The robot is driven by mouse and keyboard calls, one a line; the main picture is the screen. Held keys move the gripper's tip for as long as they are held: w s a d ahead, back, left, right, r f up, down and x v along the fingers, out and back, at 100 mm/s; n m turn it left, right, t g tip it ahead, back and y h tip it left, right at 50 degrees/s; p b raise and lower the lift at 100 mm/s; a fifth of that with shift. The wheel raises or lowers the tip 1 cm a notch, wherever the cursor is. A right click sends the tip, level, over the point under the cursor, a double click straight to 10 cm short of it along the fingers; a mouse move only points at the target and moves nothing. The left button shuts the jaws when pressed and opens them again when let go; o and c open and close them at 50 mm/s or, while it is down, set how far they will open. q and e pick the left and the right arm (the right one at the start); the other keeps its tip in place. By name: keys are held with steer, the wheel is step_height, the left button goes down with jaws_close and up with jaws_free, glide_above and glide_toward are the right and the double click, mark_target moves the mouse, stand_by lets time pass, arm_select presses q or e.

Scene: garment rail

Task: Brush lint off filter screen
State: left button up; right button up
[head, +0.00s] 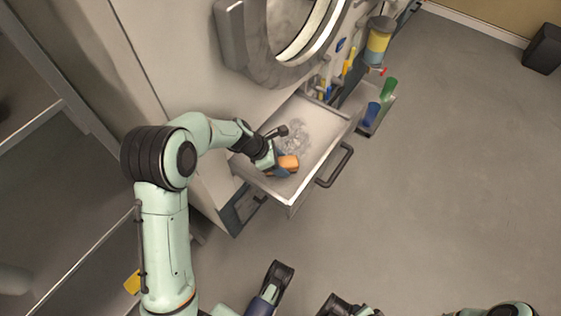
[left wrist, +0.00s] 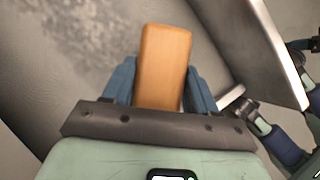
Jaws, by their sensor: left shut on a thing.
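The filter screen appears to be the pale floor (head: 318,125) of a pulled-out drawer below the round machine door. A grey, fuzzy lint patch (head: 296,137) lies on it; a speckled patch also shows at the upper left of the left wrist view (left wrist: 75,45). My left gripper (head: 285,166) is over the near left part of the drawer. Its blue fingers are shut on an orange-brown block (left wrist: 163,62), seemingly the brush handle. Any bristles are hidden, and I cannot tell whether it touches the screen. My right gripper is not clearly distinguishable among the arm parts at the bottom.
The drawer has raised walls and a dark front handle (head: 334,165). Green (head: 389,87) and blue (head: 371,114) items stand in a side holder near a yellow-and-blue container (head: 378,42). The round door (head: 290,35) hangs above.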

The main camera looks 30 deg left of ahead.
arm_select(q)
steer(key=shift+f, duration=0.4)
steer(key=shift+w, duration=0.1)
